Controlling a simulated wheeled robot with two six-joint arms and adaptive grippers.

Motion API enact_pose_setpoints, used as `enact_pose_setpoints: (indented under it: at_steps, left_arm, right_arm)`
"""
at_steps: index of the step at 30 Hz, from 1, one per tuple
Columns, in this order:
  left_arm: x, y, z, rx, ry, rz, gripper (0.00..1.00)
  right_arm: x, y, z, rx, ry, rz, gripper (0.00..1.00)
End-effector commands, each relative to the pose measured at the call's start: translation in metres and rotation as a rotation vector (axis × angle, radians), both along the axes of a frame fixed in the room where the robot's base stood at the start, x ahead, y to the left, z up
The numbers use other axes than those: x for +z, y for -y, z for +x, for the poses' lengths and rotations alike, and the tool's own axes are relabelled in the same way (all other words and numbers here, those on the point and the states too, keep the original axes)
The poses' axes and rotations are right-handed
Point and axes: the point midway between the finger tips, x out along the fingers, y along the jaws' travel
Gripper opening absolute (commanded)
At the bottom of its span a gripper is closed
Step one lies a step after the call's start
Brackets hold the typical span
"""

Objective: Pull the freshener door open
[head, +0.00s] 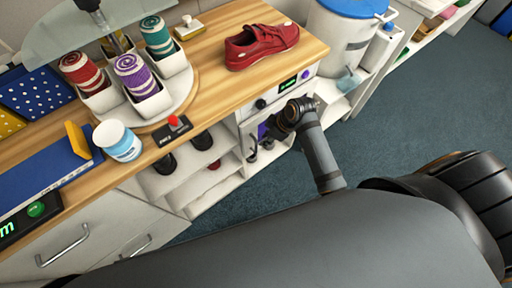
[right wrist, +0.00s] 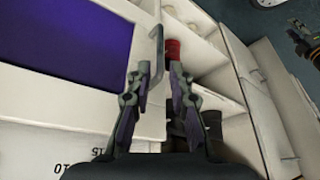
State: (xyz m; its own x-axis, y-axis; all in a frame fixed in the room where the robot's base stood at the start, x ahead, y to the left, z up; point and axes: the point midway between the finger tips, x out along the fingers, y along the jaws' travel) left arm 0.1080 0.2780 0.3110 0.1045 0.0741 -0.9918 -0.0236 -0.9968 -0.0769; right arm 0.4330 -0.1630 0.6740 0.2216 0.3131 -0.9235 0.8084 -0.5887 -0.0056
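The freshener is a white cabinet unit under the wooden counter, with a dark knob and a green display (head: 287,84) on its front. Its door has a purple window (right wrist: 65,40), filling the upper left of the right wrist view; only a sliver of purple shows in the head view. A pale bar handle (right wrist: 157,42) stands along the door's edge. My right gripper (right wrist: 160,68) is open, its fingers either side of the handle's end, with gaps visible. In the head view the right gripper (head: 262,138) is at the freshener's front, partly hidden by its wrist. My left gripper is not visible.
A red shoe (head: 262,46) stands on the counter above the freshener. Open shelves with dark shoes (head: 202,140) lie to the left. A white bin with blue trim (head: 338,40) stands to the right. The blue-grey floor (head: 430,110) in front is clear.

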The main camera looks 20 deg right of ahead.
Motion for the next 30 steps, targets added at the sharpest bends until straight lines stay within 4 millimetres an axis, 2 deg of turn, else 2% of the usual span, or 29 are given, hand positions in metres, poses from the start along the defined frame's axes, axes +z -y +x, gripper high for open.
enact_pose_setpoints:
  at_steps: [9, 15, 26, 30]
  left_arm:
    - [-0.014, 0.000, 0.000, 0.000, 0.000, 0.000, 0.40]
    - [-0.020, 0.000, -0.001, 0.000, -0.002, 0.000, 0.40]
    - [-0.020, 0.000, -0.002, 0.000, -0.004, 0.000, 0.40]
    - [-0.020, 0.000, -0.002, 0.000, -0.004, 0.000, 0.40]
  right_arm:
    - [-0.060, -0.020, 0.014, -0.003, -0.003, 0.004, 0.20]
    - [-0.087, -0.029, 0.020, -0.004, -0.002, 0.002, 0.20]
    - [-0.093, -0.031, 0.022, -0.004, -0.001, 0.000, 0.20]
    - [-0.093, -0.031, 0.022, -0.004, -0.001, 0.000, 0.03]
